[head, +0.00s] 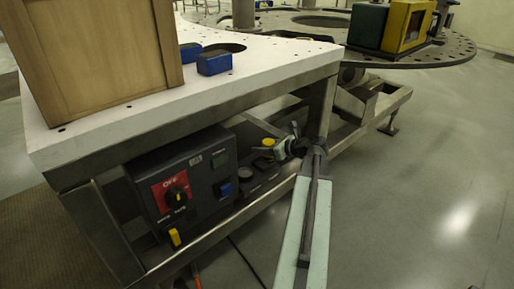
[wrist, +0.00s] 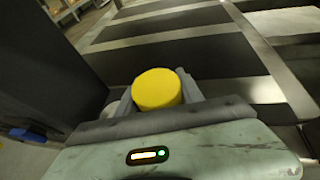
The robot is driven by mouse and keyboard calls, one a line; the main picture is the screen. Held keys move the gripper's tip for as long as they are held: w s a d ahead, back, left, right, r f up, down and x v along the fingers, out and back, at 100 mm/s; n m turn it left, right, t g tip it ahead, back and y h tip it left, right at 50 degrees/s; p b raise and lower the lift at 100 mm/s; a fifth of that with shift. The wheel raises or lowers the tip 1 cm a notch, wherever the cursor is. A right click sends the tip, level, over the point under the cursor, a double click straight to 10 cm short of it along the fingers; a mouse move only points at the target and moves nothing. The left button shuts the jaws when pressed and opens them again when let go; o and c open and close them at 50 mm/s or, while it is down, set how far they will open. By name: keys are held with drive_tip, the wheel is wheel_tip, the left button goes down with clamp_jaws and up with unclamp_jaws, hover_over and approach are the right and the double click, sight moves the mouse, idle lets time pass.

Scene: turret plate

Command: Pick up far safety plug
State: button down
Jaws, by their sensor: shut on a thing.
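The far safety plug is a round yellow cap (wrist: 157,90) in the wrist view, sitting between the fingers of my gripper (wrist: 157,98). In the head view a small yellow top, which looks like the same plug (head: 268,142), shows at the tips of my gripper (head: 280,149), beside the dark control panel under the white table. My gripper is shut on the plug. The plug's lower part is hidden by the fingers, so I cannot tell whether it is still seated in the panel.
A control box (head: 190,185) with a red OFF dial and another yellow piece (head: 175,237) hangs under the white table (head: 285,65). A table leg (head: 320,105) stands close behind my gripper. A wooden box (head: 95,50) and blue blocks (head: 214,63) are on top. Floor at right is clear.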

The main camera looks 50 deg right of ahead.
drive_tip(key=s+d+r+p, duration=0.1)
drive_tip(key=s+d, duration=0.6)
drive_tip(key=s, duration=0.5)
drive_tip(key=shift+d+r, duration=0.2)
drive_tip(key=shift+d, duration=0.15)
